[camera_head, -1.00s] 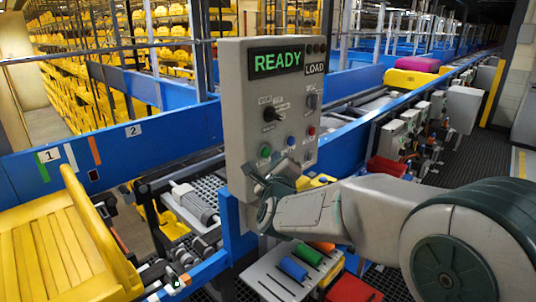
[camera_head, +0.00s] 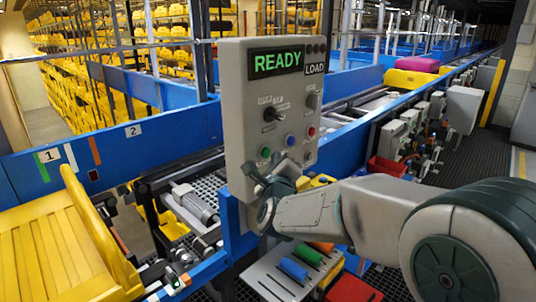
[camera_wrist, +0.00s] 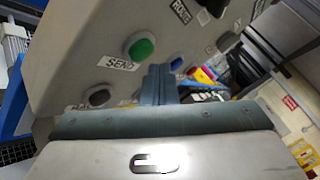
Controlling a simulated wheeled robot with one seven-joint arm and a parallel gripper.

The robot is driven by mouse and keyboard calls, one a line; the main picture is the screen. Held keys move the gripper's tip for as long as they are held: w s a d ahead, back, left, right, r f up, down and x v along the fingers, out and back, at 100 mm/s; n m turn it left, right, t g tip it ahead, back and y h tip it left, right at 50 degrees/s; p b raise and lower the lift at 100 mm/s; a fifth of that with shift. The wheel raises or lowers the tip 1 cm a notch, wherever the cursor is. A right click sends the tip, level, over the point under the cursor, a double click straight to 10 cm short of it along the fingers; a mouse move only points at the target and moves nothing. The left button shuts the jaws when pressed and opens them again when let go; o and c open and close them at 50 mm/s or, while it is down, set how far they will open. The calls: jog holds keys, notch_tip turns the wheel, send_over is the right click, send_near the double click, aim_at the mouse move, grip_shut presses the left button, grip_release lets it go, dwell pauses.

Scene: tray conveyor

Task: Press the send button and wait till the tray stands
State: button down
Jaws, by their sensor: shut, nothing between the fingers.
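The green send button (camera_head: 265,153) is low on the panel; in the wrist view the green button (camera_wrist: 140,47) sits by a SEND label. My gripper (camera_head: 252,172) is just below the send button in the head view. In the wrist view its shut fingers (camera_wrist: 157,80) point at the panel, right of and below the button, apart from it in the picture. A yellow slatted tray (camera_head: 60,245) is at the lower left.
A blue button (camera_head: 290,140), a red button (camera_head: 311,131) and a black selector knob (camera_head: 273,114) are on the same panel. Blue conveyor rails (camera_head: 120,145) run behind it. A shelf with colored cylinders (camera_head: 293,269) lies below my arm.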

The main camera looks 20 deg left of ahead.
jog(key=shift+a+f, duration=0.1)
dwell(0.7)
jog(key=shift+w+a+b, duration=0.2)
jog(key=shift+a+b, duration=0.1)
jog(key=shift+b, duration=0.35)
jog(key=shift+w+a, duration=0.2)
jog(key=shift+a, duration=0.25)
dwell(0.5)
jog(key=shift+d+b, duration=0.15)
jog(key=shift+b, duration=0.35)
jog(key=shift+s+d+b, duration=0.4)
jog(key=shift+d+b, duration=0.3)
jog(key=shift+b, duration=0.1)
